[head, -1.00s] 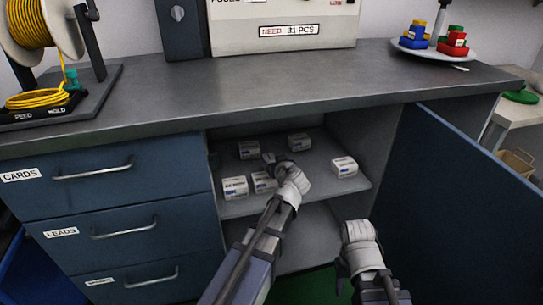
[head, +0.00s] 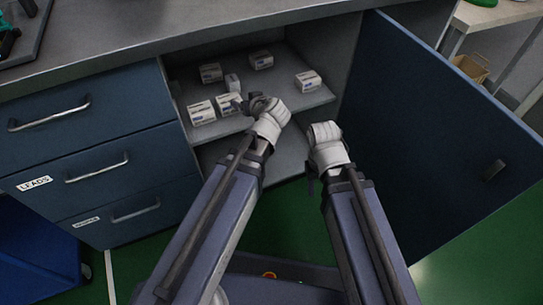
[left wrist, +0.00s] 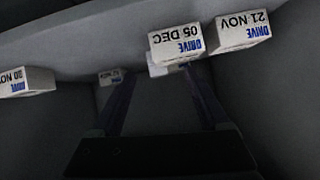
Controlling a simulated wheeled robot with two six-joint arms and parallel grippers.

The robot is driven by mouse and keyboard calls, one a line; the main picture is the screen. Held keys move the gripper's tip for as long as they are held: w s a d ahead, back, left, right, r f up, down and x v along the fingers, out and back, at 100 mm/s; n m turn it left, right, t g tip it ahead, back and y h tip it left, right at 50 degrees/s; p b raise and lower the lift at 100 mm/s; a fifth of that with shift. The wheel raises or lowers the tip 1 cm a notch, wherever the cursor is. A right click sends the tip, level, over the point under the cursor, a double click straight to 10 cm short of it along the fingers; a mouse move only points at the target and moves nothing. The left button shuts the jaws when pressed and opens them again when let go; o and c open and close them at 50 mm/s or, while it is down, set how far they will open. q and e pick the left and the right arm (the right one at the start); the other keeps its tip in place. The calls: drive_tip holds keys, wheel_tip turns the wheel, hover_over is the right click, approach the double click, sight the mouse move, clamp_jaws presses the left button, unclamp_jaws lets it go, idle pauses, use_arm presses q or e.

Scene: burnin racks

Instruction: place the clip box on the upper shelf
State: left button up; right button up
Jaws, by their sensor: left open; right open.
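The shelf (head: 290,103) inside the open cabinet holds several small white boxes, among them a left front box (head: 201,113), a right box (head: 308,82) and a small pale box (head: 232,83) near my left gripper. I cannot tell which is the clip box. In the left wrist view, upside-down labels read DRIVE 05 DEC on one box (left wrist: 176,43) and DRIVE 21 NOV on another (left wrist: 243,32). My left gripper (head: 249,101) is open and empty over the shelf; its fingers show in the left wrist view (left wrist: 160,78). My right gripper (head: 323,130) is open outside, in front of the shelf.
The cabinet door (head: 430,130) stands open at the right. Drawers (head: 80,125) are at the left, under the worktop (head: 130,30). A lower compartment (head: 280,155) lies below the shelf, its visible part bare. Green floor is clear to the right.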

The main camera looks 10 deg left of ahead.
use_arm(q)
drive_tip(key=s+d+f+m+g+h, duration=0.2)
drive_tip(key=s+d+f+m+g, duration=0.1)
drive_tip(key=s, duration=0.3)
drive_tip(key=s+d+f+m+g+h, duration=0.2)
drive_tip(key=s+d+f+m+g, duration=0.1)
drive_tip(key=s+d, duration=0.3)
drive_tip(key=s+d+f+m+g+h, duration=0.2)
drive_tip(key=s+d+f+m+g, duration=0.1)
drive_tip(key=s, duration=0.5)
drive_tip(key=shift+s+d+f+m+g, duration=0.3)
drive_tip(key=shift+d+f+m, duration=0.1)
drive_tip(key=shift+d+f, duration=0.4)
